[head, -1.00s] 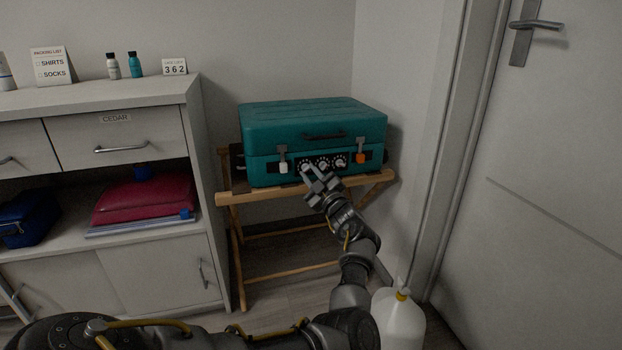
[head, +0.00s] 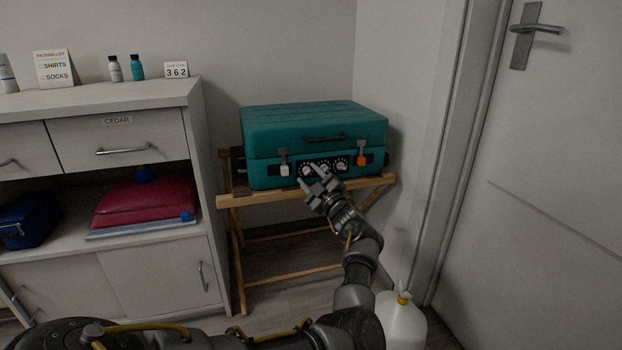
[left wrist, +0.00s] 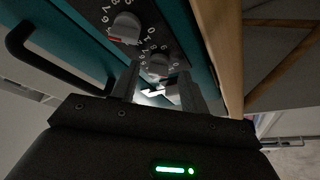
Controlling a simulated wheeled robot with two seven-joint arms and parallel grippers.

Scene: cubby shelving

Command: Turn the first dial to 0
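A teal suitcase (head: 315,121) lies on a wooden folding stand, its front toward me. The first dial (head: 306,169) is at the left. My left gripper (head: 313,178) is just in front of the first dials. In the left wrist view its fingers (left wrist: 158,88) are apart, with the lower dial (left wrist: 157,65), likely the first, just beyond them. My right gripper is not in view.
The wooden stand (head: 228,201) is beside a grey cabinet (head: 150,90) on the left. A white bottle (head: 402,325) stands low at front right, near the door (head: 550,180).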

